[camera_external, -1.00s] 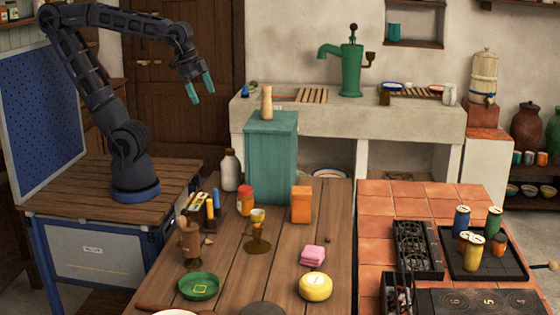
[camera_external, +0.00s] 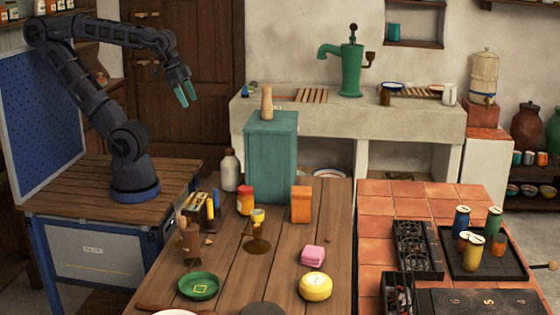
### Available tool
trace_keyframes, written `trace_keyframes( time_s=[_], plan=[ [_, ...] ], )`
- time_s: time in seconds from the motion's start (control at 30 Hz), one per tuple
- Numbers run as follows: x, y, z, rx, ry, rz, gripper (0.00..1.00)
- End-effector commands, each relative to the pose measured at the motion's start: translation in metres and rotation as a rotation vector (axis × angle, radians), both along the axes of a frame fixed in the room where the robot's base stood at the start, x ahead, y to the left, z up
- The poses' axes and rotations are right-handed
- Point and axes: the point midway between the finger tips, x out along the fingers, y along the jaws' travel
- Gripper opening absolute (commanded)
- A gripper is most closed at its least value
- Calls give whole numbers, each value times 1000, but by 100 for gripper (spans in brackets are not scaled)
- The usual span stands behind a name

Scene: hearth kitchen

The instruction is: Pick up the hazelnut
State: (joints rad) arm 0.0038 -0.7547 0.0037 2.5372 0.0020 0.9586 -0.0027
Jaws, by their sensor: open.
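A small round brown thing (camera_external: 328,240), which looks like the hazelnut, lies on the right part of the wooden table (camera_external: 228,272). A small tan piece (camera_external: 209,240) lies on the left part of the table; it is too small to tell what it is. My gripper (camera_external: 187,95) is open and empty, with teal fingertips pointing down. It hangs high in the air at the upper left, in front of the brown door and well away from both small things.
The table also holds an orange box (camera_external: 301,204), a red-and-yellow jar (camera_external: 245,200), a brass goblet-like stand (camera_external: 257,232), a pink block (camera_external: 312,256), a yellow round tin (camera_external: 315,287) and a green dish (camera_external: 199,286). A teal cabinet (camera_external: 271,155) stands behind.

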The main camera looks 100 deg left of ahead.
Motion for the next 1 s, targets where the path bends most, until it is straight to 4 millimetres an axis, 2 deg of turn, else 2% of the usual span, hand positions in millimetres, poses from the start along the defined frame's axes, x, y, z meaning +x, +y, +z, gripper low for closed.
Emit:
trace_keyframes(
  time_s=[0.03,0.13,0.17,0.43,0.57,0.67,1.0],
  plan=[
    [0,0,0,0,0,0,65],
    [0,0,0,0,0,0,45],
    [0,0,0,0,0,0,42],
    [1,0,0,0,1,1,42],
    [11,-2,3,-18,11,21,42],
    [28,-5,7,-46,30,57,42],
    [108,-22,14,-174,114,236,42]
  ],
)
